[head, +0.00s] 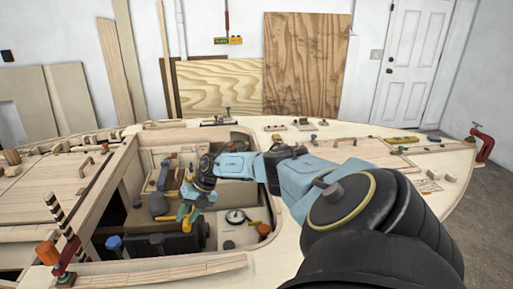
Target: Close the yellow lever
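My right arm reaches in from the right, over the deck and down into the open cockpit of the plywood hull. My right gripper (186,212) is small and low in the cockpit, next to yellow and green parts. Whether its fingers are open or shut is too small to tell. A yellow part (193,218), possibly the yellow lever, shows right at the gripper, partly hidden by it. I cannot tell if they touch. My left gripper is not in view.
A round white dial (236,216) lies right of the gripper. The hull's deck (290,255) frames the opening. An orange-handled clamp (48,254) stands at front left and a red clamp (482,144) at far right. Several small tools lie on the far deck.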

